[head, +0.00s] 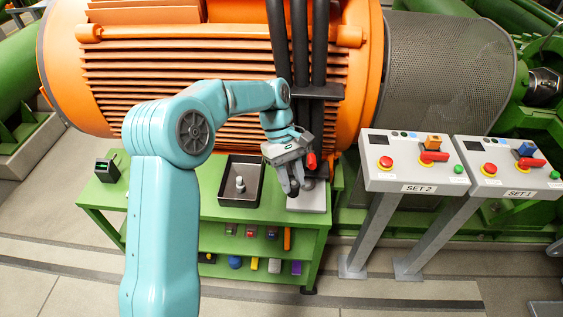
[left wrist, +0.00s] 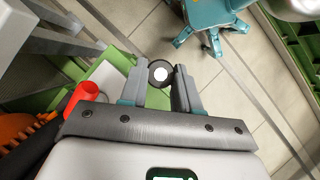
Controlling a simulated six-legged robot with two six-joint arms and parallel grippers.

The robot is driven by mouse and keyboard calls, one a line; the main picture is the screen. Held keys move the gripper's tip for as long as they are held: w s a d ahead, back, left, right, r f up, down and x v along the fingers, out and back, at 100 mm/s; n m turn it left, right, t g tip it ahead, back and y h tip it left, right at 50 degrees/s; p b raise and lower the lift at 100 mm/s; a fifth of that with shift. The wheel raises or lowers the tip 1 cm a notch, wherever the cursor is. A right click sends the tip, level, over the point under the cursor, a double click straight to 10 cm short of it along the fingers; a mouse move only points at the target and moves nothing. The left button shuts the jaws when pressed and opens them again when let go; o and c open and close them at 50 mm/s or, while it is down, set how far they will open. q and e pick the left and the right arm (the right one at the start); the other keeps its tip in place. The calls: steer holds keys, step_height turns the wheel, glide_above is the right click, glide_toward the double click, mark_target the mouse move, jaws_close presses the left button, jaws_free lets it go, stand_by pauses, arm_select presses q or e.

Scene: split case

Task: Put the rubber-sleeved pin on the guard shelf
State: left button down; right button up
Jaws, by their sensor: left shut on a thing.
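My left gripper (head: 291,188) is shut, pointing down over the right end of the green table. In the left wrist view its fingers (left wrist: 160,85) hold a round piece with a pale end and black rim (left wrist: 159,73), seen end-on, which looks like the rubber-sleeved pin. In the head view the fingers mostly hide it. Another pale grey pin (head: 240,184) stands upright in the black tray (head: 224,196), left of the gripper. I cannot tell which surface is the guard shelf. My right gripper is not in view.
A light grey plate (head: 308,201) lies on the green table (head: 205,207) below the gripper. A red cylinder (head: 311,161) is close beside the gripper. Dark vertical cables (head: 299,45) and the orange motor (head: 190,75) stand behind. Two control boxes (head: 412,160) are at the right.

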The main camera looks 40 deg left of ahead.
arm_select(q)
steer(key=s+d+f+m+g+y+b, duration=0.1)
steer(key=d+f+m+b, duration=0.3)
steer(key=f, duration=0.5)
steer(key=s+d+f+m+g+y+b, duration=0.1)
steer(key=d+f+m+g+y+b, duration=0.1)
steer(key=d+f+m+y+b, duration=0.2)
step_height(320, 180, down, 5)
steer(key=m+b, duration=0.2)
steer(key=m, duration=0.3)
steer(key=shift+s+d+r+g, duration=0.15)
steer(key=shift+s+d+g, duration=0.15)
steer(key=shift+s+g, duration=0.1)
